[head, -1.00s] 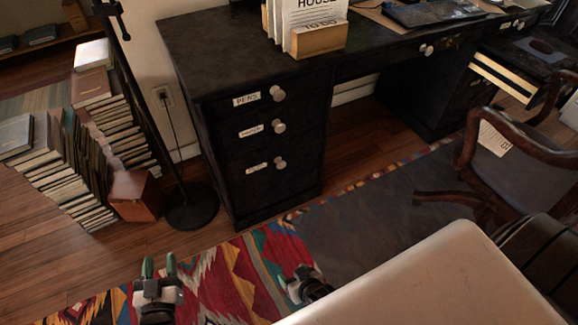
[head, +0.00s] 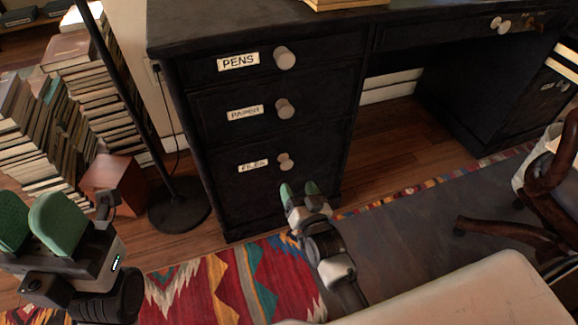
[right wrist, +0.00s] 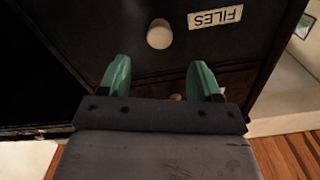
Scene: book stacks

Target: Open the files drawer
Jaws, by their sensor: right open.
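The files drawer (head: 238,196) is the lowest drawer in the left side of the black desk, and it is shut. Its label (head: 253,166) reads FILES, and its round pale knob (head: 286,162) is to the right of the label. My right gripper (head: 299,187) is just below and in front of the knob. In the right wrist view my right gripper (right wrist: 160,76) has its green fingers apart, with the knob (right wrist: 160,34) beyond the fingertips and nothing between them. My left gripper (head: 30,222) is at the lower left, its green fingers apart, far from the drawer.
Shut drawers labelled PENS (head: 238,62) and PAPER (head: 245,113) are above. A black lamp stand (head: 180,205), a reddish box (head: 112,180) and book stacks (head: 85,85) are left of the desk. A wooden chair (head: 545,190) is at the right.

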